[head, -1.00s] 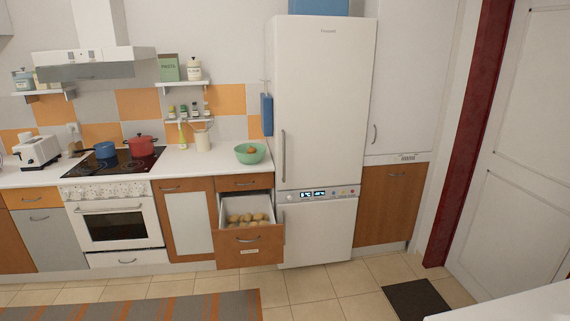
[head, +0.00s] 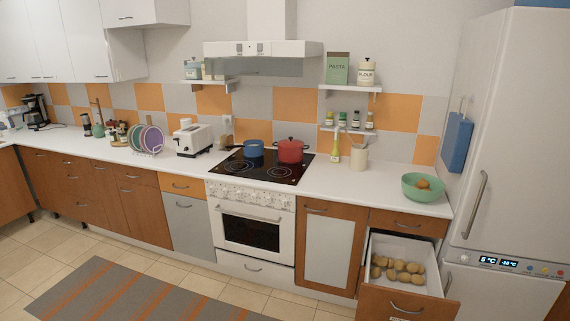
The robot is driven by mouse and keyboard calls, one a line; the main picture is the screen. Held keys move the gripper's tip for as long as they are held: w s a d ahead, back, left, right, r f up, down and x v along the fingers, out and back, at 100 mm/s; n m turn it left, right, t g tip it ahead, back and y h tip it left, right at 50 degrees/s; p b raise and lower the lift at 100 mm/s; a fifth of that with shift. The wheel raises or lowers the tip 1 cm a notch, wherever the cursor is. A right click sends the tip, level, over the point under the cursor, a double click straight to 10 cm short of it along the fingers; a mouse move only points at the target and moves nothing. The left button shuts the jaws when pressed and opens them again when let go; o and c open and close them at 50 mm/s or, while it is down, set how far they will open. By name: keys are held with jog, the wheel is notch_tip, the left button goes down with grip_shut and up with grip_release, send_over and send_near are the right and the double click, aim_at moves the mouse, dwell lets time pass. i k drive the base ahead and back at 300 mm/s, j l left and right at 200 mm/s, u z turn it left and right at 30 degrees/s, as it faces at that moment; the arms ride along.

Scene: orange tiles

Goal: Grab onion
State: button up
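An open drawer (head: 409,301) under the right end of the counter holds several round, tan-brown items (head: 398,268) that look like onions or potatoes; I cannot tell which. A green bowl (head: 423,190) on the counter above the drawer holds an orange-brown round item (head: 424,184), too small to identify surely. My gripper does not show in the head view.
The white fridge (head: 515,150) stands right of the drawer. The stove (head: 262,165) carries a blue pot (head: 254,149) and a red pot (head: 290,151). A striped rug (head: 130,295) lies on the tiled floor, which is otherwise clear.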

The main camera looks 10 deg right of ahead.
aim_at(422, 183)
jog(key=i+z, duration=0.15)
jog(key=i, duration=0.45)
jog(key=i+j+z, duration=0.1)
jog(key=i, duration=0.45)
jog(key=i+j+z, duration=0.15)
jog(key=i, duration=0.4)
jog(key=i+j+z, duration=0.25)
jog(key=i+z, duration=0.2)
jog(key=i+j+z, duration=0.7)
jog(key=j+z, duration=0.15)
jog(key=i+j+z, duration=0.2)
jog(key=j+z, duration=0.2)
jog(key=j, duration=0.25)
